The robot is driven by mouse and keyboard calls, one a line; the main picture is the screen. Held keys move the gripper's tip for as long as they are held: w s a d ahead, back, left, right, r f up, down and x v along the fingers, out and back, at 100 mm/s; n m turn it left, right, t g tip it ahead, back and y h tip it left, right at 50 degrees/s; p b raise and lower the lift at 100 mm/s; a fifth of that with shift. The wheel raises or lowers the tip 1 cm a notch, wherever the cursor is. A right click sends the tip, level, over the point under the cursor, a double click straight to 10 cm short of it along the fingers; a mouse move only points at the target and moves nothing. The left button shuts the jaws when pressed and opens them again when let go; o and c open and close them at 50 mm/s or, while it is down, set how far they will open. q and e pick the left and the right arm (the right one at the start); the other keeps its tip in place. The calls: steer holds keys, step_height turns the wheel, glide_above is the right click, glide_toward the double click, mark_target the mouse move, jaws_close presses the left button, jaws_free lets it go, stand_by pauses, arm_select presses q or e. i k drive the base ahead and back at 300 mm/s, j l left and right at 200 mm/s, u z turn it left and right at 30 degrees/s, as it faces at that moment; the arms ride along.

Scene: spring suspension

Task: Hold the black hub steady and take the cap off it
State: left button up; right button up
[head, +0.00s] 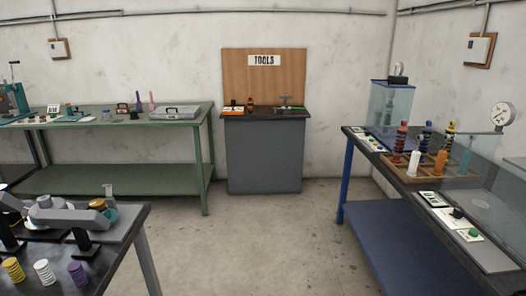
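I cannot clearly pick out the black hub or its cap from this distance. Small dark pieces show on the right bench, among them a black knob-like piece (457,212) on a white card and a green round piece (473,233) beside it. The near left table holds a grey bar-shaped fixture (72,219) on black supports, with rounded metal and teal parts around it. Neither of my grippers is in view.
Yellow (13,270), white (44,271) and purple (78,273) coils stand on the near left table. A green bench (110,180) is behind it, a grey tool cabinet (263,155) at the back. The right bench (400,180) carries a wooden rack. Floor between is clear.

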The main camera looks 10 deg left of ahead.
mark_target(134, 115)
steer(key=i+u, duration=0.15)
steer(key=i, duration=1)
steer(key=i+l+u, duration=0.15)
steer(key=i, duration=1)
steer(key=i+u, duration=0.3)
steer(key=i, duration=0.3)
steer(key=i+u, duration=0.25)
steer(key=i, duration=0.3)
steer(key=i+l+u, duration=0.3)
steer(key=i, duration=0.3)
steer(key=i+j+u, duration=0.1)
steer(key=i+j, duration=0.25)
steer(key=i, duration=0.15)
steer(key=i+j+u, duration=0.1)
steer(key=i+j, duration=0.2)
steer(key=i, duration=0.25)
